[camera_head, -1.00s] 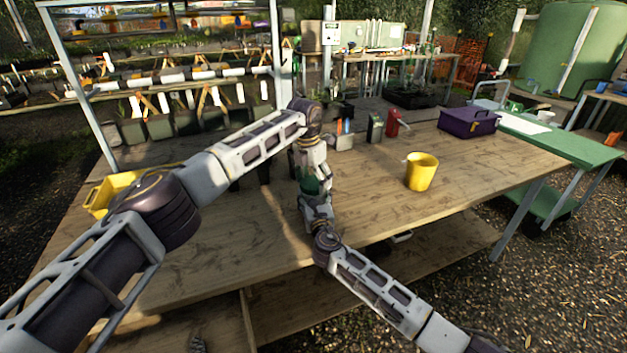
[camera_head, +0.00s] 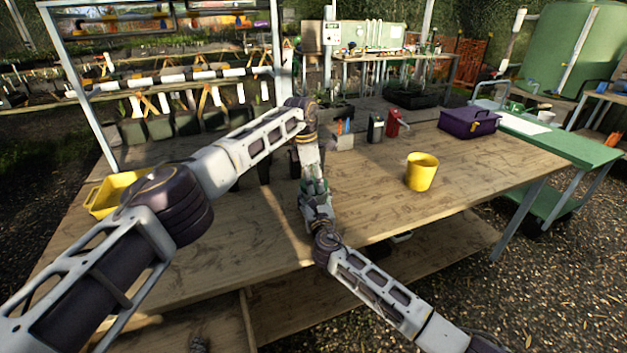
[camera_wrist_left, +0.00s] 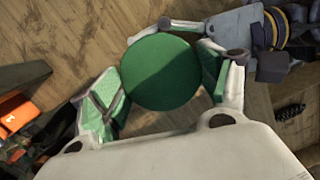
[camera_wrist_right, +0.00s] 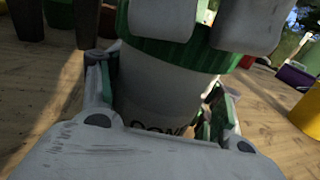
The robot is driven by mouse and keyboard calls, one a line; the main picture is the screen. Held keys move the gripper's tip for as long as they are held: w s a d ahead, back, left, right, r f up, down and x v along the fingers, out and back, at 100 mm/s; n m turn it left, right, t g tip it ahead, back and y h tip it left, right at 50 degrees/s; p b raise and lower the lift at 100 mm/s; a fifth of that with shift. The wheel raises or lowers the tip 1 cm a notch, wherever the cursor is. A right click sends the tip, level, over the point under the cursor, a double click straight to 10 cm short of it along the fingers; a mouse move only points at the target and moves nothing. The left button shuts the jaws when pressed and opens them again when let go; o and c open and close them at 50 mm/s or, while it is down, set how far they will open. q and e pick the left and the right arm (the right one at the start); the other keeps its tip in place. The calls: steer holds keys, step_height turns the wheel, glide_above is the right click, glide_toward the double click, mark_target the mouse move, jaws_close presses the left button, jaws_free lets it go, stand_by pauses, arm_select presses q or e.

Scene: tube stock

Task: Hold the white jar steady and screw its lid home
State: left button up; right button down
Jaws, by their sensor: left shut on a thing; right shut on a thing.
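The white jar (camera_wrist_right: 160,88) stands upright in the right wrist view, with dark lettering low on its side. My right gripper (camera_wrist_right: 162,100) is shut around its body. The green ridged lid (camera_wrist_right: 180,50) sits at the jar's top; whether any gap is left under its rim is unclear. From above, the lid's flat round top (camera_wrist_left: 160,72) fills the middle of the left wrist view. My left gripper (camera_wrist_left: 165,84) is shut on the lid from two sides, above my right gripper. In the head view both grippers meet over the table, and the arms mostly hide the jar.
A yellow cup (camera_head: 421,172) and a purple box (camera_head: 469,122) stand to the right on the wooden table (camera_head: 400,215). A red bottle (camera_head: 393,123) and a dark can (camera_head: 375,127) stand behind. A yellow tray (camera_head: 108,192) is at the left.

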arm_select(q)
steer(key=shift+w+r+m+g, duration=0.1)
steer(key=shift+m+g, duration=0.2)
steer(key=shift+m, duration=1.7)
arm_select(e)
steer(key=shift+f, duration=0.1)
arm_select(q)
steer(key=shift+a, duration=0.1)
steer(key=o, duration=0.8)
steer(key=shift+c, duration=0.2)
steer(key=shift+r, duration=2.2)
steer(key=shift+o, duration=0.2)
